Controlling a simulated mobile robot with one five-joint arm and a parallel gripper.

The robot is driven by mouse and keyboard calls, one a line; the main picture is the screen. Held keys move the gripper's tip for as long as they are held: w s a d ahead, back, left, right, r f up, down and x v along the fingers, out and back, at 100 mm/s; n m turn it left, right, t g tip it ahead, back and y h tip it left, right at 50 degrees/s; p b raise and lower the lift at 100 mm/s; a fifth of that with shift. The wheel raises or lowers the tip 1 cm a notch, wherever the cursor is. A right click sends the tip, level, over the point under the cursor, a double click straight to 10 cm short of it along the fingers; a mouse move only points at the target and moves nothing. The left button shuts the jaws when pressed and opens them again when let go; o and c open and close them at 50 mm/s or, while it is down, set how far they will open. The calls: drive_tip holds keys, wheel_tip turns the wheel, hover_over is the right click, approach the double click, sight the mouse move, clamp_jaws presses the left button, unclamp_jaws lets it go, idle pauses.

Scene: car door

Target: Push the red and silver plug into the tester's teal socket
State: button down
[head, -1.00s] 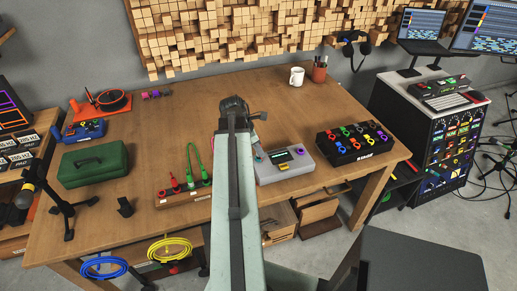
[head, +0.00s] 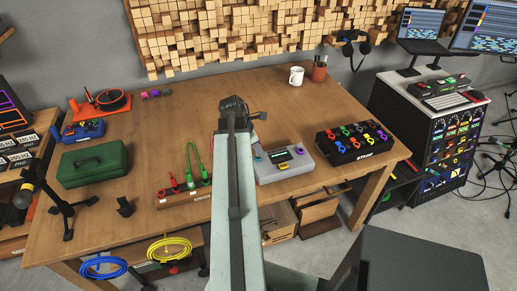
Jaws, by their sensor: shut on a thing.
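The tester (head: 285,165) is a light grey box with a small screen and coloured sockets, on the front part of the wooden table. A teal socket (head: 258,159) shows near its left edge, close to my arm. My gripper (head: 235,103) is at the far end of my arm, above the table and up and left of the tester in the picture. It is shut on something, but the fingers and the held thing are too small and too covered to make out. I cannot pick out the red and silver plug with certainty.
A wooden rack (head: 171,202) with red and green plugs stands left of my arm. A black box with coloured rings (head: 355,156) is right of the tester. A green case (head: 92,165) sits at left. The table's back middle is clear, with a white mug (head: 296,76) beyond.

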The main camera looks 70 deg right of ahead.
drive_tip(key=shift+f+b, duration=0.4)
drive_tip(key=shift+f, duration=0.1)
drive_tip(key=c, duration=1.2)
unclamp_jaws()
drive_tip(key=shift+c, duration=0.2)
drive_tip(key=p+v, duration=0.7)
drive_tip(key=shift+r, duration=0.35)
drive_tip(key=shift+w+a, duration=0.1)
drive_tip(key=shift+w, duration=0.05)
